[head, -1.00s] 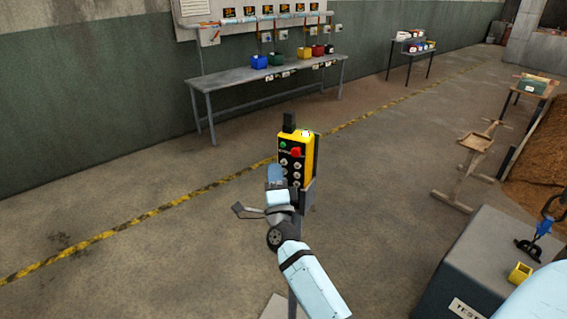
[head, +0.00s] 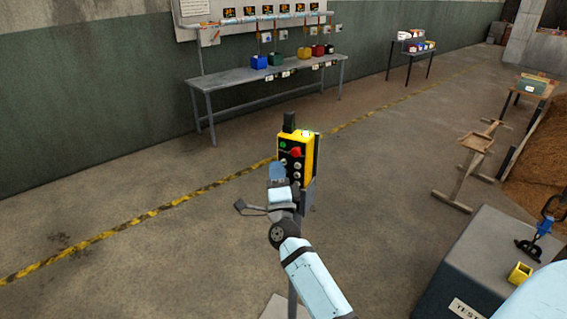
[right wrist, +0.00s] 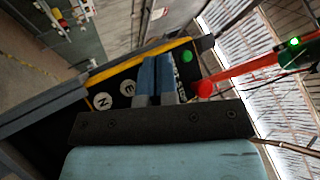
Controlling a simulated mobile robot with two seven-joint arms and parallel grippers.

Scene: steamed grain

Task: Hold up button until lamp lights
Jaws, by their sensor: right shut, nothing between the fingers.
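The yellow control box (head: 309,150) stands on a post in front of me, with a black face, a red mushroom button (head: 296,152), a green button (head: 282,144) and white round buttons. A dark block (head: 289,122) tops it, looking slightly greenish; a small pale round piece (head: 306,132) sits beside it. My right gripper (head: 277,168) is shut and empty at the box's front. In the right wrist view its blue fingers (right wrist: 156,75) lie over the black face, beside buttons marked N and E (right wrist: 127,88). They hide part of the panel; contact cannot be told. My left gripper is out of view.
A grey workbench (head: 270,75) with coloured bins stands behind. A wooden stand (head: 475,143) and a dark grey block (head: 455,270) are at the right. Floor at the left is clear.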

